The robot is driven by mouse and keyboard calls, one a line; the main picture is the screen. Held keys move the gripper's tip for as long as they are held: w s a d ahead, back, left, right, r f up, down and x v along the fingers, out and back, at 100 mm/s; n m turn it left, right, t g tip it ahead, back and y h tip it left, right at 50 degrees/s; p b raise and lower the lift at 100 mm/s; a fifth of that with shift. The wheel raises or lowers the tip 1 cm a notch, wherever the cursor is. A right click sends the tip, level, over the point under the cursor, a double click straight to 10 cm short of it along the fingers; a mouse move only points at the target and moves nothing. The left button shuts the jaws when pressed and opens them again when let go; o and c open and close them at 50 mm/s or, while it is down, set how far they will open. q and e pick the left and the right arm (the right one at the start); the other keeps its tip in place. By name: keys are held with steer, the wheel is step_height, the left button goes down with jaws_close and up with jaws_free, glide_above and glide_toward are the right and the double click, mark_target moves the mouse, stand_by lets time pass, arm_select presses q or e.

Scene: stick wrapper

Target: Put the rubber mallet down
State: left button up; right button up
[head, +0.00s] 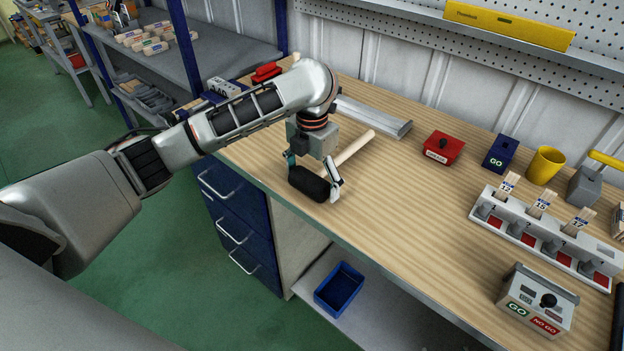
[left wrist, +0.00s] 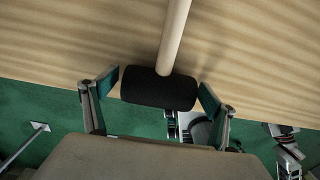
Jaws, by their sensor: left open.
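The rubber mallet has a black head (head: 309,183) and a pale wooden handle (head: 353,148). It lies at the front edge of the wooden workbench (head: 420,215), the handle pointing back and to the right. My left gripper (head: 314,180) is open, with one finger on each side of the black head. In the left wrist view the black head (left wrist: 158,89) sits between the spread fingertips, with a gap visible at the right finger and little or none at the left. Whether the head rests fully on the bench is hard to tell. My right gripper is not in view.
A metal channel (head: 375,117) lies behind the mallet. A red block (head: 443,147), a blue GO block (head: 500,153) and a yellow cup (head: 545,165) stand further right. A white rack (head: 520,232) and a GO/NO GO box (head: 537,301) stand at the right. A blue bin (head: 339,289) sits below.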

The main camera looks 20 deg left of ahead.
arm_select(q)
steer(key=shift+r, duration=0.15)
steer(key=shift+r, duration=0.4)
step_height(320, 180, up, 10)
steer(key=shift+r+p, duration=0.15)
steer(key=shift+p, duration=0.7)
steer(key=shift+r, duration=0.5)
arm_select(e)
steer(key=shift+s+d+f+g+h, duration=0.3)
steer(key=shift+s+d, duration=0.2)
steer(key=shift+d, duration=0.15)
arm_select(q)
steer(key=shift+s, duration=0.1)
